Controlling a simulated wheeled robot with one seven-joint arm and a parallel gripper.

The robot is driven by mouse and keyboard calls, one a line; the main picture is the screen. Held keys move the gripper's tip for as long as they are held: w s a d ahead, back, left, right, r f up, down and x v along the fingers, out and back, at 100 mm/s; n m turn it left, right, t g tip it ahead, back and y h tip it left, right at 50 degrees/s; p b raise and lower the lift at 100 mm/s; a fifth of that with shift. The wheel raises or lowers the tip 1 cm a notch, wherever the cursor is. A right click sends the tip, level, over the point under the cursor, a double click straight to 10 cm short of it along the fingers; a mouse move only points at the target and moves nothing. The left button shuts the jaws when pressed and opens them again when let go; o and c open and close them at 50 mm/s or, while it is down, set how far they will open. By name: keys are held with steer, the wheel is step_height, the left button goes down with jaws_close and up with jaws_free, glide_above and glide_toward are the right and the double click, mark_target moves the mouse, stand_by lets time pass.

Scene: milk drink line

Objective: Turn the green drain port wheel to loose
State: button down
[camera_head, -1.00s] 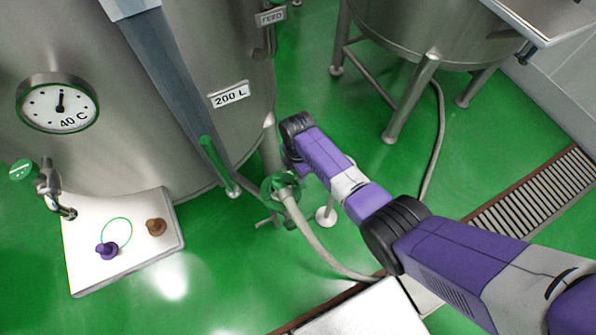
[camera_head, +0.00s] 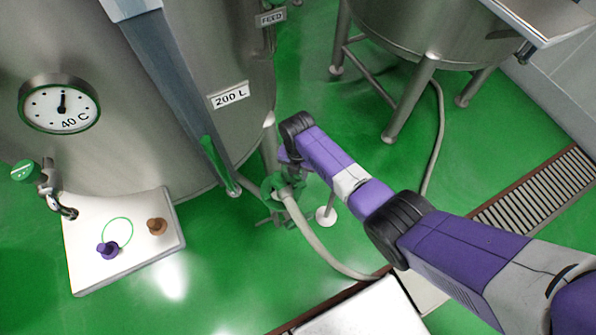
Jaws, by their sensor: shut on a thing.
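The green drain port wheel (camera_head: 269,187) is low at the foot of the big steel tank, where a pale hose (camera_head: 312,236) joins the port. My purple arm reaches in from the lower right. My gripper (camera_head: 284,158) is at the wheel, shut on it. It is small in the view and partly hidden by my own wrist, so the fingertips do not show clearly. I cannot read the wheel's turn position from here.
A white board (camera_head: 84,268) at left holds a purple knob (camera_head: 107,250) and a brown knob (camera_head: 157,226). A second steel vessel (camera_head: 425,35) stands on legs at upper right. A floor grate (camera_head: 535,195) runs at right. Green floor lies open between.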

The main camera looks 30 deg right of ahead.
stand_by(0.4)
steer(key=c, duration=1.3)
jaws_free()
steer(key=shift+c, duration=0.2)
steer(key=shift+r+p, duration=0.4)
steer(key=shift+r, duration=3.5)
